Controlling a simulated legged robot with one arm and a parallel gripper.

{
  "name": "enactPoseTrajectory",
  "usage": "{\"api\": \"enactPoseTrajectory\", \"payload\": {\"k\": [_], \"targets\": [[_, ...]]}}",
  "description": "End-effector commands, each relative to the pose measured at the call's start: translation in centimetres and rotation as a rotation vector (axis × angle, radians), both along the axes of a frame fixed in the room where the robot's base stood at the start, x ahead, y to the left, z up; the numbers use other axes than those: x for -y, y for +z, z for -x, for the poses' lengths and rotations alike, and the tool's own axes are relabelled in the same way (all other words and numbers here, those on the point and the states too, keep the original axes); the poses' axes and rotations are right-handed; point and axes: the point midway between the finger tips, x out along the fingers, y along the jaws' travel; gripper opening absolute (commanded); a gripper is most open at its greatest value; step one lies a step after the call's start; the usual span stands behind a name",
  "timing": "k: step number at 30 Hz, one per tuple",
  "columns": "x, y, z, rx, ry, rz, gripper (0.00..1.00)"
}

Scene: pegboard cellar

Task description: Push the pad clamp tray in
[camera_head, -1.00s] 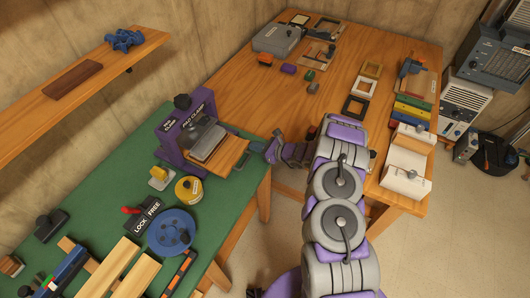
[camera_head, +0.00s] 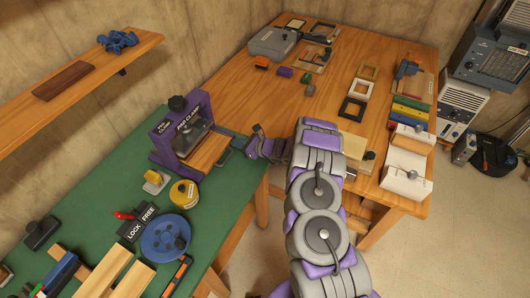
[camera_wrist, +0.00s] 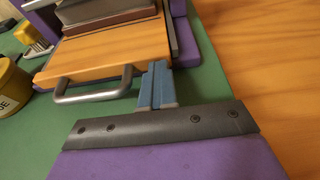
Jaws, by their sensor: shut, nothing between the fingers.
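The purple pad clamp (camera_head: 188,122) stands on the green bench top, with a dark knob on top. Its wooden tray (camera_head: 212,152) sticks partly out of the front; in the wrist view the tray (camera_wrist: 110,57) has a grey metal handle (camera_wrist: 92,86) along its front edge. A grey and reddish-brown block (camera_wrist: 105,14) lies on the tray at the clamp's mouth. My gripper (camera_head: 243,143) is just in front of the tray. In the wrist view its blue fingers (camera_wrist: 157,72) are shut and empty, at the tray's front edge, right of the handle. Exact contact is hard to tell.
A wooden table (camera_head: 300,95) with frames and tools stands to the right. Bare green bench shows beside the tray.

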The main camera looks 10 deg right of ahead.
Motion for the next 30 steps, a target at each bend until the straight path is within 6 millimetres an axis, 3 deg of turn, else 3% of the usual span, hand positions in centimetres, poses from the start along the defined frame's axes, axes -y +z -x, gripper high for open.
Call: {"api": "enactPoseTrajectory", "payload": {"k": [7, 16, 21, 30], "targets": [[3.7, 0.3, 1.9, 0.001, -0.003, -0.008, 0.00], [9.0, 2.3, 5.5, -0.002, -0.005, -0.011, 0.00], [10.6, 2.9, 6.8, -0.001, -0.002, -0.007, 0.00], [11.2, 3.0, 7.4, -0.003, 0.000, -0.006, 0.00]]}}
